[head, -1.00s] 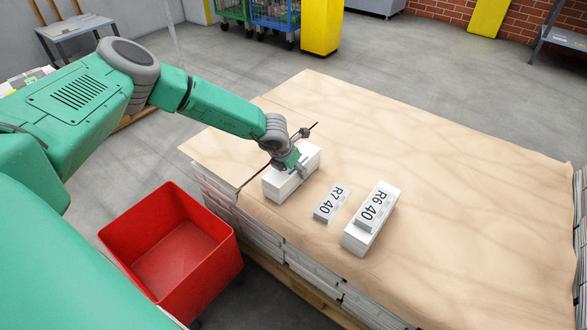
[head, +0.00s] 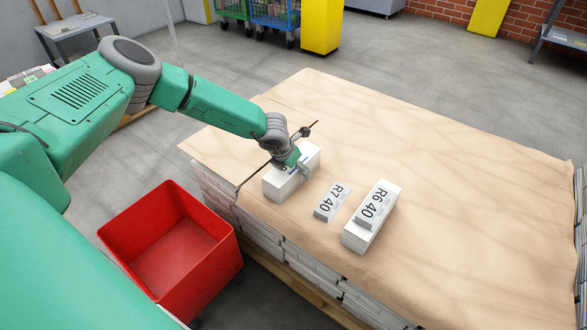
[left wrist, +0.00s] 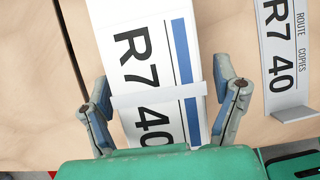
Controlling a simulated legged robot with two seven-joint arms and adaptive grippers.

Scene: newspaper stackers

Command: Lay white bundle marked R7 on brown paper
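The white bundle marked R7 (head: 279,185) rests on the brown paper (head: 440,170), near its left front edge. It has a blue stripe and a pale band and reads "R7 40" in the left wrist view (left wrist: 140,60). My left gripper (head: 294,168) is over the bundle, one finger on each side. In the left wrist view its fingers (left wrist: 163,88) are spread, with a small gap at the bundle's right side. Part of the bundle's top is hidden by the gripper in the head view. My right gripper is not in view.
An "R7 40" label plate (head: 331,203) lies just right of the bundle. A white bundle with an "R6 40" plate (head: 371,219) stands further right. A dark line crosses the paper at the left. A red bin (head: 170,250) stands on the floor at front left. The paper's middle and back are clear.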

